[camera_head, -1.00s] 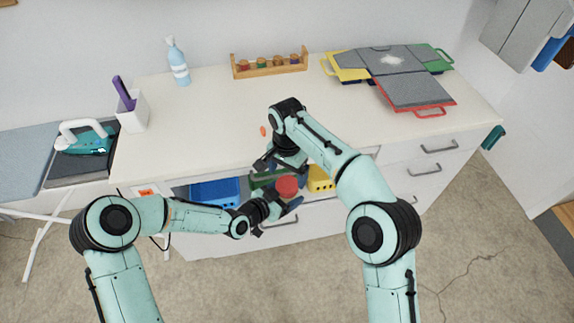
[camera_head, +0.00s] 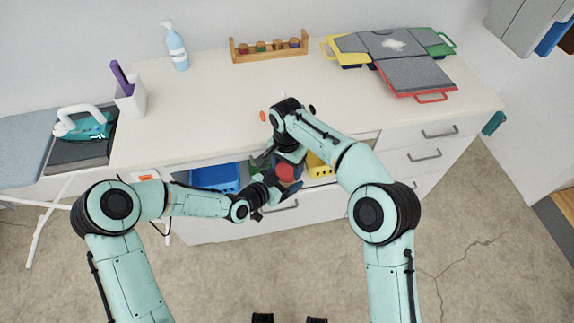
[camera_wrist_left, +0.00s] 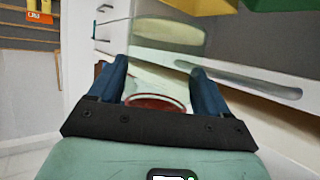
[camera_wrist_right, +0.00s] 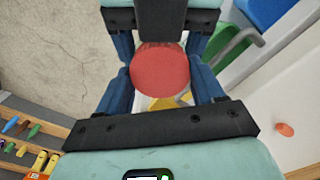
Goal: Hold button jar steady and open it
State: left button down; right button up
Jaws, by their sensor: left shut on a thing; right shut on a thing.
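The button jar shows its round red lid (camera_head: 286,172) in front of the open drawer. In the left wrist view its clear, see-through body (camera_wrist_left: 165,62) lies between the fingers of my left gripper (camera_wrist_left: 157,88), with a red ring at the near end. My left gripper (camera_head: 280,190) is shut on the jar, coming from the left. My right gripper (camera_wrist_right: 162,92) is shut on the red lid (camera_wrist_right: 160,70), with a finger at each side. In the head view the right gripper is partly hidden by its own arm. The jar's contents cannot be made out.
The open drawer holds a blue bin (camera_head: 215,177), a green bin (camera_wrist_right: 232,48) and a yellow bin (camera_head: 318,166). A small orange piece (camera_head: 262,116) lies on the white counter (camera_head: 220,110).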

jog(key=n, duration=0.6)
jog(key=shift+n, duration=0.3)
jog(key=o, duration=1.2)
jog(key=shift+c, duration=0.2)
jog(key=shift+r, duration=0.1)
